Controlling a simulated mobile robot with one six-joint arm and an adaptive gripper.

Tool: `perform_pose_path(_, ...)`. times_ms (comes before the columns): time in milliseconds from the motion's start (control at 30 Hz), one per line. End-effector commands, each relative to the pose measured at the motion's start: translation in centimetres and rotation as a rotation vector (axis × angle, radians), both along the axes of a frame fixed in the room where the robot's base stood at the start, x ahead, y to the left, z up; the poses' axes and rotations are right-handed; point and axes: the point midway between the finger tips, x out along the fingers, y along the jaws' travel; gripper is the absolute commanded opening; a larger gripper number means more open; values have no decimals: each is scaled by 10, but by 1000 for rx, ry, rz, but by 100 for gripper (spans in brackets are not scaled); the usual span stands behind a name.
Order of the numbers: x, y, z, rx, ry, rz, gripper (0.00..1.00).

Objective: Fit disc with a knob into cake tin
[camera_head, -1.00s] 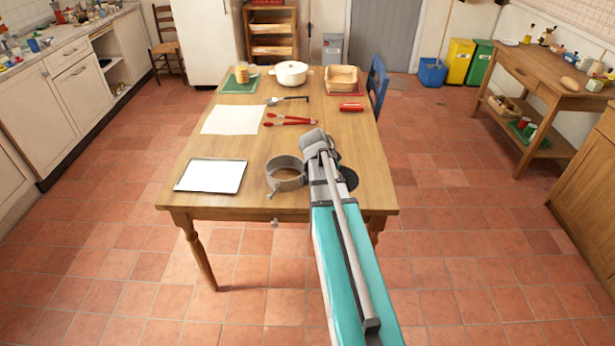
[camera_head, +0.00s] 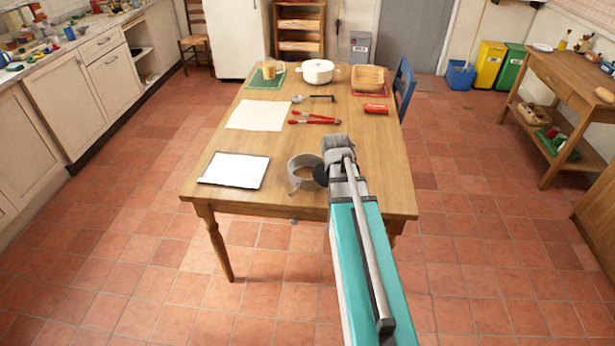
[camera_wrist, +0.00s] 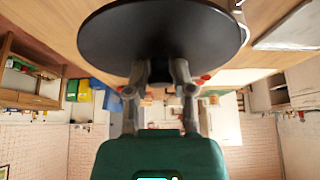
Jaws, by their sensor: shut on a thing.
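The cake tin (camera_head: 300,186) is a grey open ring near the front edge of the wooden table. The disc (camera_head: 319,175) is dark and round and overlaps the tin's right side in the head view; its height above the tin is hard to tell. In the wrist view the disc (camera_wrist: 160,30) fills the top, held between the two fingers of my gripper (camera_wrist: 160,72). The grasped knob is mostly hidden. A sliver of grey beside the disc at the upper right of the wrist view looks like the tin (camera_wrist: 243,22).
A white-topped tray (camera_head: 234,170) lies left of the tin. Behind are a paper sheet (camera_head: 258,115), red tongs (camera_head: 315,118), a white pot (camera_head: 317,71), a basket (camera_head: 367,79) and a red item (camera_head: 376,109). The table's right front (camera_head: 395,195) is clear.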

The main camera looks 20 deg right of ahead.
Motion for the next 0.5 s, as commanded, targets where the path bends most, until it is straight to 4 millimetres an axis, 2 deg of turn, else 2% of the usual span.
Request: perform_pose_path(500,24,35,13,-2,-7,495,0)
